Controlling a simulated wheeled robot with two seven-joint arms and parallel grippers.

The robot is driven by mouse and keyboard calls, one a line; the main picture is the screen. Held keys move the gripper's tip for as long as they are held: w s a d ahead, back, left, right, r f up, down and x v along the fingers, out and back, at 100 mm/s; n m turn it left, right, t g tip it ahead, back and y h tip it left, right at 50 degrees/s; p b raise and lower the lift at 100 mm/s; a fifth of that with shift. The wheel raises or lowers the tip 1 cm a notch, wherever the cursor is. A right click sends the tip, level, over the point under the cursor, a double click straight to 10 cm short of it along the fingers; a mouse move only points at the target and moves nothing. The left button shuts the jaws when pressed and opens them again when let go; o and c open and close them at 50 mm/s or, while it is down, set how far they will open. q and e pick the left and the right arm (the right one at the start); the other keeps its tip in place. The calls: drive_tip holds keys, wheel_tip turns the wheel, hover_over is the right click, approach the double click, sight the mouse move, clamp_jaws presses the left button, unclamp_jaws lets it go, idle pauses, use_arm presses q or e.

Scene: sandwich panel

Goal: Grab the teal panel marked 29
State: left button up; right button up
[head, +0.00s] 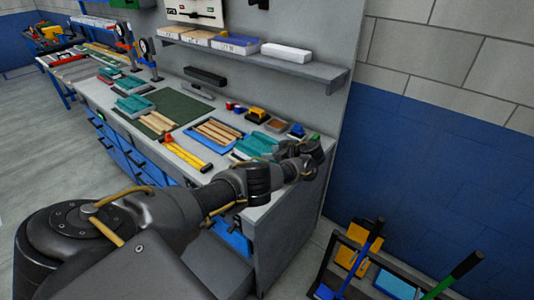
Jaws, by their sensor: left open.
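Several teal panels lie on the workbench (221,172). One group of teal panels (254,144) is near the bench's right end, partly hidden by my left arm and gripper. Another teal panel (134,105) lies beside the green mat, and a further one (130,86) is behind it. No number 29 is readable on any of them. My left gripper (312,150) is open over the right end of the bench, just right of the near teal group. I cannot tell whether it touches anything. My right gripper is not in view.
A blue tray of wooden strips (216,134), a yellow level (188,154) and a green cutting mat (185,110) lie on the bench. Small blocks and tools sit along the wall. A shelf (262,62) overhangs the back. A bin with tools (345,262) stands on the floor at right.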

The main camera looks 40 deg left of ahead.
sight(261, 152)
use_arm(q)
drive_tip(key=x, duration=0.4)
drive_tip(key=shift+s+a, duration=0.2)
drive_tip(key=shift+c, duration=0.4)
clamp_jaws()
